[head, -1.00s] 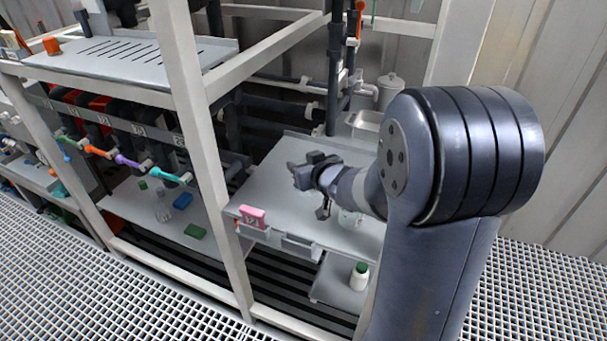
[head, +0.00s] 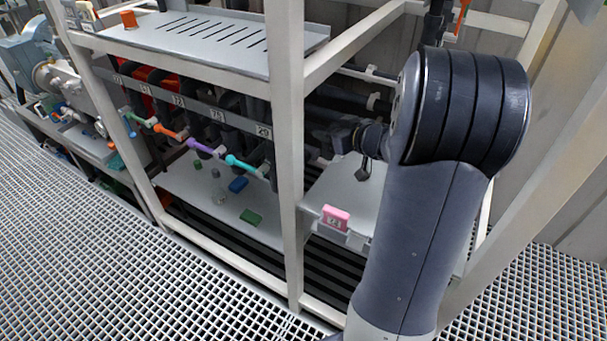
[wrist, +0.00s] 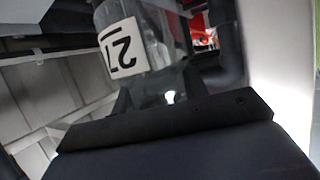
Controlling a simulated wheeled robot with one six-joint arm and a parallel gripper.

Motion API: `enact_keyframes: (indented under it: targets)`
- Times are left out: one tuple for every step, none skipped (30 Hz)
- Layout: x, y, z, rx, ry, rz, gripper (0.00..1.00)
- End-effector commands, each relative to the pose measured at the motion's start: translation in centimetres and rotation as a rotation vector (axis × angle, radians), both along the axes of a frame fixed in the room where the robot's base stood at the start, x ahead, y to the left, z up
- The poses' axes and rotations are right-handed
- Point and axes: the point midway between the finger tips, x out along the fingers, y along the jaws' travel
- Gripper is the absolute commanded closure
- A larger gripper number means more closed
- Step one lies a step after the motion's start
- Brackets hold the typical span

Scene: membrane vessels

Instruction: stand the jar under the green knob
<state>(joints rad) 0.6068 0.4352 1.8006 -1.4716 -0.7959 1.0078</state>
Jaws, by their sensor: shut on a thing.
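The jar (wrist: 140,45) is clear, with a white label reading 27, and fills the upper middle of the wrist view. My gripper (wrist: 158,88) is shut on it, with dark fingers on either side. The green knob (head: 143,120) is on the valve row at the left, well left of my gripper. Orange (head: 172,132), purple (head: 205,148) and cyan (head: 245,166) knobs lie between them.
A white post (head: 287,150) stands between my gripper and the knobs. The shelf (head: 190,190) under the knobs holds a blue block (head: 238,184), a green block (head: 250,216) and small grey pieces. A pink tag (head: 335,217) sits on the right shelf's front edge.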

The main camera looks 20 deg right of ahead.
Motion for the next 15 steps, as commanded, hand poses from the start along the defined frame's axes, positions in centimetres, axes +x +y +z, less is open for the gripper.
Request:
enact_keyframes:
  targets:
    - [-0.1, -0.2, -1.2, 0.003, 0.004, -0.002, 0.81]
    - [-0.1, -0.2, -1.8, 0.004, 0.004, -0.001, 0.81]
    - [-0.1, -0.2, -2.6, 0.003, 0.005, 0.0, 0.81]
    - [-0.1, -0.1, -3.3, 0.004, 0.005, 0.0, 0.81]
    - [-0.1, -0.1, -3.8, 0.004, 0.004, 0.0, 0.81]
    - [-0.1, -0.1, -4.5, 0.004, 0.004, 0.0, 0.81]
    - [-0.1, -0.1, -4.9, 0.003, 0.003, 0.0, 0.81]
    - [-0.1, -0.1, -5.3, 0.003, 0.003, -0.001, 0.81]
    - [-0.1, -0.1, -5.7, 0.002, 0.003, 0.001, 0.81]
    - [-0.1, -0.1, -5.9, 0.001, 0.001, 0.001, 0.81]
    - [-0.1, -0.1, -6.0, 0.001, 0.0, 0.001, 0.81]
    - [-0.1, -0.1, -6.2, 0.002, 0.001, 0.0, 0.81]
    - [-0.1, -0.1, -6.4, 0.001, 0.0, 0.001, 0.81]
    - [-0.1, -0.1, -6.7, 0.001, 0.001, 0.001, 0.81]
    - [-0.1, -0.1, -7.2, 0.002, 0.003, 0.001, 0.81]
